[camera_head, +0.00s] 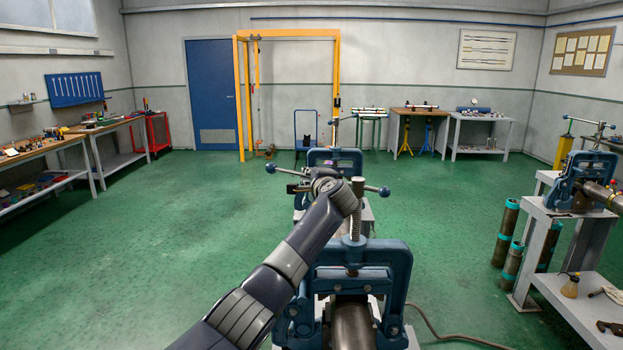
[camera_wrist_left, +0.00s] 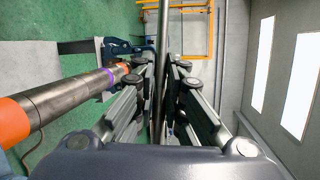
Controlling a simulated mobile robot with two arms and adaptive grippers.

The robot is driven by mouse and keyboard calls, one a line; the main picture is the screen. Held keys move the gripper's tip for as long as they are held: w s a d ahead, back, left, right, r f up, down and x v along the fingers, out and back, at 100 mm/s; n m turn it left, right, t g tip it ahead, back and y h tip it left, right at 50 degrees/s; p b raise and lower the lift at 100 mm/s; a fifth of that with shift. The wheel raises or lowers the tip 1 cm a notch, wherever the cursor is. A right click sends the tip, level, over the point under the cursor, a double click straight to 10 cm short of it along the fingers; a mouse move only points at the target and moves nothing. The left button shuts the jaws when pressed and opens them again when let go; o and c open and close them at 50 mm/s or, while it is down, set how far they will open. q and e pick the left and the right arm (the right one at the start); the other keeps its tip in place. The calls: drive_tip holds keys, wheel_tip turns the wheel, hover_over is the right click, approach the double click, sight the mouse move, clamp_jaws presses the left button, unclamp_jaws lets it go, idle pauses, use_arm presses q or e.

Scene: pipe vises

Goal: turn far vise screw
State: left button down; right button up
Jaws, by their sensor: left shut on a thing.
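A blue pipe vise (camera_head: 400,262) stands in front, clamping a grey pipe (camera_head: 353,328). Its upright threaded screw (camera_head: 357,212) carries a cross bar with dark ball ends, one ball (camera_head: 270,168) at left and one ball (camera_head: 384,191) at right. A second blue vise (camera_head: 345,156) stands farther back, partly hidden. My left gripper (camera_head: 318,181) is at the bar, left of the front screw. In the left wrist view the fingers (camera_wrist_left: 167,75) are shut on the grey bar (camera_wrist_left: 162,30). My right gripper is not in view.
Another vise (camera_head: 577,180) with a pipe stands on a grey stand at right, near upright pipes (camera_head: 507,230). A banded pipe (camera_wrist_left: 65,103) shows in the wrist view. The green floor at left is clear. A hose (camera_head: 450,335) lies at front right.

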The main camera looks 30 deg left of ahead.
use_arm(q)
drive_tip(key=shift+f, duration=0.2)
drive_tip(key=c, duration=1.7)
unclamp_jaws()
drive_tip(key=shift+o, duration=0.2)
drive_tip(key=shift+w, duration=0.1)
drive_tip(key=shift+r, duration=0.1)
drive_tip(key=v, duration=1.2)
